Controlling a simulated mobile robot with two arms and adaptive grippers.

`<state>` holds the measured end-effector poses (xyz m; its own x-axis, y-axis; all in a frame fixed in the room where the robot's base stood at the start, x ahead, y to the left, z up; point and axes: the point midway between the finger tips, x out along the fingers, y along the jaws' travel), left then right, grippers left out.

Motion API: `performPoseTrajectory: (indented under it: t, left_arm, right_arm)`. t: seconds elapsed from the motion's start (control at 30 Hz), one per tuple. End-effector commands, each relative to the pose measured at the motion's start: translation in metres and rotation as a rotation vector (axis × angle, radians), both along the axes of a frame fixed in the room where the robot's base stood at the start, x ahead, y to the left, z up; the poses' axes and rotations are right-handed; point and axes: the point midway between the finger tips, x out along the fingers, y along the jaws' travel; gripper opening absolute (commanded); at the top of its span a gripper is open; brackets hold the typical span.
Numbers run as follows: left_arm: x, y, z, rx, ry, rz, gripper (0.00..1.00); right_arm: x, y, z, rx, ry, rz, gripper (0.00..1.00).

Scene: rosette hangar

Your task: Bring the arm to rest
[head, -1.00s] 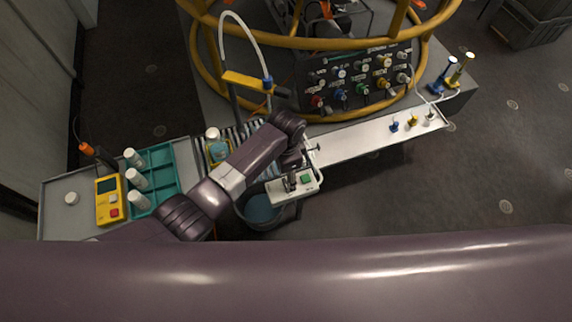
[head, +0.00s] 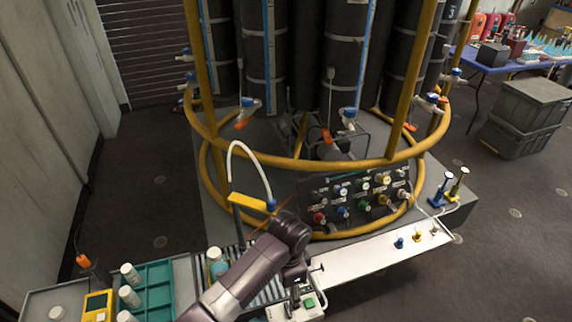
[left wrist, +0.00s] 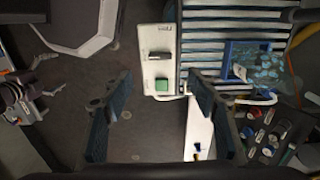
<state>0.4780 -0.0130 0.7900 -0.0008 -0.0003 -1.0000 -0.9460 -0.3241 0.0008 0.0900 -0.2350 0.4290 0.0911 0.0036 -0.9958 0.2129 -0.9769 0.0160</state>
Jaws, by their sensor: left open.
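My left arm comes in from the bottom left of the head view and bends down at its dark joint. My left gripper (head: 293,290) hangs below that joint, partly hidden by the arm, close to a white box with a green button (head: 309,303). In the left wrist view my left gripper (left wrist: 160,118) shows two dark blue pads spread wide with nothing between them. The white box (left wrist: 157,42) is beyond the pads there, and I cannot tell the gap to it. My right gripper is in neither view.
A slatted rack (left wrist: 225,45) and a white shelf (head: 375,255) adjoin the box. A teal tray with white bottles (head: 158,285) is at left. A control panel (head: 355,197) and yellow-railed frame (head: 300,163) stand behind. The floor at right (head: 510,240) is clear.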

Motion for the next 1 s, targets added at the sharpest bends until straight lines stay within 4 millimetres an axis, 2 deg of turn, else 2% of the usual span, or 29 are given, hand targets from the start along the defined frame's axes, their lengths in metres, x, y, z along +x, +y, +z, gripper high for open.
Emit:
performPoseTrajectory:
  t: [0.17, 0.27, 0.37, 0.47, 0.7, 1.0]
  left_arm:
    - [-0.009, -0.001, -0.004, -0.023, 0.002, 0.027, 0.54]
    - [-0.027, 0.000, -0.008, -0.078, 0.001, 0.098, 0.54]
    - [-0.053, 0.010, -0.012, -0.147, -0.008, 0.227, 0.54]
    - [-0.078, 0.033, -0.010, -0.202, -0.030, 0.387, 0.54]
    - [-0.131, 0.110, 0.009, -0.239, -0.109, 0.730, 0.54]
    - [-0.170, 0.174, 0.037, -0.214, -0.197, 0.939, 0.54]
  right_arm:
    - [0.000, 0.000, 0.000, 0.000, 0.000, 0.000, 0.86]
    - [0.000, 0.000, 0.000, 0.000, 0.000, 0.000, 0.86]
    - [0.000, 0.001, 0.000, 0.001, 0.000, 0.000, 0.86]
    - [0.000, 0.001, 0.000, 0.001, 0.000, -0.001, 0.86]
    - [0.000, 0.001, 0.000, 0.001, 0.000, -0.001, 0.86]
    - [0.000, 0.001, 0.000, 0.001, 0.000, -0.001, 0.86]
